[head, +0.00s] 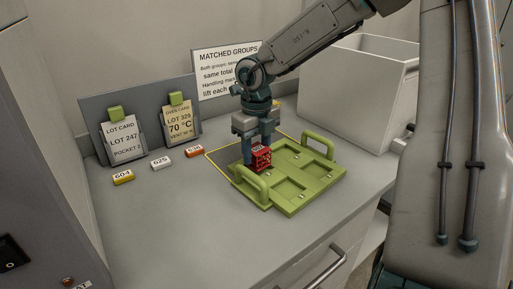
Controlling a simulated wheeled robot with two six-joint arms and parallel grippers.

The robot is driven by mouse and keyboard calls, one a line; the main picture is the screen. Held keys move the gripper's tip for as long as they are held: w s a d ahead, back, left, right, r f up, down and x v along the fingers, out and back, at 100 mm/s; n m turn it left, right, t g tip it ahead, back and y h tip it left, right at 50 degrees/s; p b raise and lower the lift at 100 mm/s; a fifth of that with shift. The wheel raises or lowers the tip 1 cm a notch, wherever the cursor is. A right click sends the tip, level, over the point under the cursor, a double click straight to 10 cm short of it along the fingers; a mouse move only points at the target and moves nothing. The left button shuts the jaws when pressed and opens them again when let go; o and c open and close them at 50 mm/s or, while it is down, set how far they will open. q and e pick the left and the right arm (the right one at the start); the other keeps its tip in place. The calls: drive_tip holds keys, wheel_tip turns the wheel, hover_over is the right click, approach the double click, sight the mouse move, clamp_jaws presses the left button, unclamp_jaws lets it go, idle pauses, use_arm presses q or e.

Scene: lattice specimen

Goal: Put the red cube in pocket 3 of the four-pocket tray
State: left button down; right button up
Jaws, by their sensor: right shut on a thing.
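The red cube (262,160), a lattice block, is between the fingers of my right gripper (258,155), which is shut on it. My right gripper points down over the left rear part of the green four-pocket tray (285,208). The cube is at or just above the tray there; I cannot tell whether it touches it. The tray has two raised handles, and its visible front and right pockets look empty. The gripper and cube partly hide the rear left pocket. Pocket numbers are not readable. My left gripper is not in view.
A lot card (123,143) and an oven card (180,121) stand at the back left. Tags 604 (123,177), 625 (161,163) and 638 (195,152) lie before them. A white bin (352,95) stands behind the tray. The left front counter is clear.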

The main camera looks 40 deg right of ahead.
drive_tip(key=o, duration=0.4)
drive_tip(key=c, duration=0.4)
drive_tip(key=shift+o, duration=0.2)
drive_tip(key=shift+f+b, duration=0.1)
drive_tip(key=shift+b, duration=0.35)
